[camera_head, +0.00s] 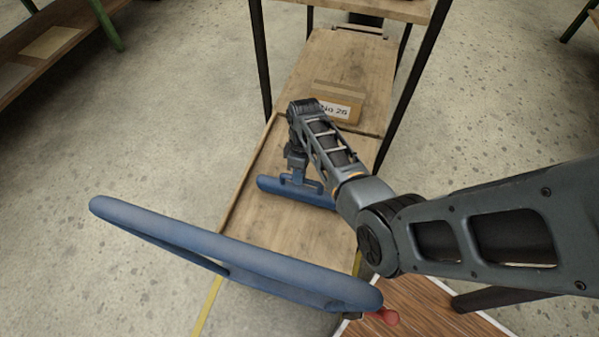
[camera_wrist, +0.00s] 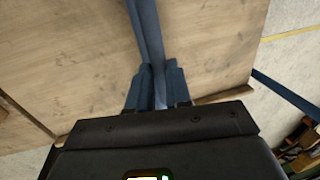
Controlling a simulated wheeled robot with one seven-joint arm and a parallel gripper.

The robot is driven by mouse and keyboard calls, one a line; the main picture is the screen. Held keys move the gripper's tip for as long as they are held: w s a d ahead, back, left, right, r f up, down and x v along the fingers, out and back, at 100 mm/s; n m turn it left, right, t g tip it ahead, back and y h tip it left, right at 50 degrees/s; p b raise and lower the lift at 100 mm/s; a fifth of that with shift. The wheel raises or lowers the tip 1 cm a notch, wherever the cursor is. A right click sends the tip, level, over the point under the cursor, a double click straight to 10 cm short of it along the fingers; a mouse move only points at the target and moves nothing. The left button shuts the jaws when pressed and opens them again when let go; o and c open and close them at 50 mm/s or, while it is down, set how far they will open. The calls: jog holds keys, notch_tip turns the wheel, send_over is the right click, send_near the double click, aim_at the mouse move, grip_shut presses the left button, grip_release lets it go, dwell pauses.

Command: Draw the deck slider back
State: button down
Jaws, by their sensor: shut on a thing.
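The deck slider looks to be the pale wooden board (camera_head: 270,225) that reaches forward from the rack. A blue bar handle (camera_head: 268,187) lies across it. My gripper (camera_head: 299,178) reaches down and is shut on this blue bar. In the wrist view, the blue fingers of my gripper (camera_wrist: 157,88) close on both sides of the bar (camera_wrist: 147,30), with the wooden board (camera_wrist: 70,60) beneath. My fingers hide the gripped part of the bar, and my arm hides the board's right side.
Open speckled floor (camera_head: 130,140) lies to the left.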

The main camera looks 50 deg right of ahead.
jog(key=shift+a, duration=0.15)
jog(key=shift+s+a+r+p, duration=0.1)
jog(key=shift+s+a+p, duration=0.15)
jog(key=shift+p, duration=0.1)
jog(key=s+a+p, duration=0.4)
jog(key=a+p, duration=0.1)
jog(key=a, duration=0.6)
jog(key=s+a+p, duration=0.4)
jog(key=a, duration=0.6)
jog(key=shift+s+a+p, duration=0.35)
jog(key=shift+a+p, duration=0.05)
jog(key=c, duration=1.2)
grip_release()
jog(key=shift+a, duration=0.1)
jog(key=shift+o, duration=0.7)
